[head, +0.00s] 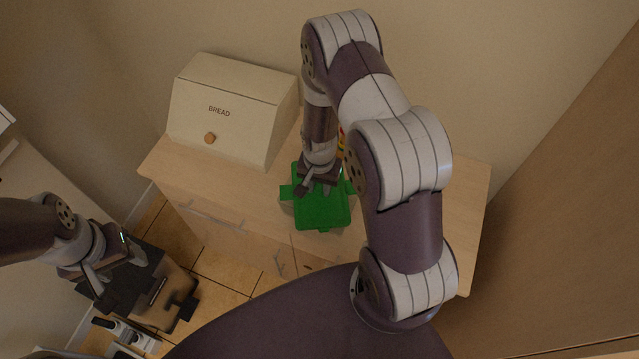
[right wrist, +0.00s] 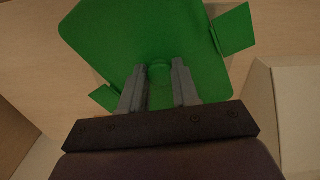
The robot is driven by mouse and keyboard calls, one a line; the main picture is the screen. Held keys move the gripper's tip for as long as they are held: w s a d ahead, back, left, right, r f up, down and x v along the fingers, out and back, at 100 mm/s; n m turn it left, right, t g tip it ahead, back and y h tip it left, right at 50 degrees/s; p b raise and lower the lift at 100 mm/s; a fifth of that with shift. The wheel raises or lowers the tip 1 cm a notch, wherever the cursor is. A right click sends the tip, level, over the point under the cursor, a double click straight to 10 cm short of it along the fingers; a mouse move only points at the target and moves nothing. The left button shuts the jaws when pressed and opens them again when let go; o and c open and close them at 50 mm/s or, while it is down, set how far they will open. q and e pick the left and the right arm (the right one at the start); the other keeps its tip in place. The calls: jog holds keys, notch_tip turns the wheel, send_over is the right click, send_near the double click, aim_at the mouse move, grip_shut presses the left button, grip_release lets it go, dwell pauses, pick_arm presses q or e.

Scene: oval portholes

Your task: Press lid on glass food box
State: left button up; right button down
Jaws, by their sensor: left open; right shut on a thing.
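The green lid (head: 322,212) is a rounded square with flaps sticking out at its sides, over the wooden cabinet top. My right gripper (head: 318,188) reaches down onto it from above. In the right wrist view the fingers of my right gripper (right wrist: 159,85) are shut on a small green grip at the middle of the lid (right wrist: 120,40). The glass food box cannot be made out clearly; the lid and my arm cover that area. I cannot tell whether the lid is seated. My left gripper (head: 115,270) is open and empty at the lower left, away from the cabinet.
A cream bread box (head: 228,105) marked BREAD stands on the cabinet top (head: 465,190) at the back left. A small red and yellow thing (head: 342,140) is mostly hidden behind my right arm. A dark bin-like object (head: 165,290) stands on the tiled floor below my left gripper.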

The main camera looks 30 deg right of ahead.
dwell(0.3)
jog(key=shift+c, duration=1.4)
grip_release()
notch_tip(320, 180, up, 7)
jog(key=p, duration=0.6)
grip_shut()
jog(key=shift+f, duration=0.25)
dwell(0.4)
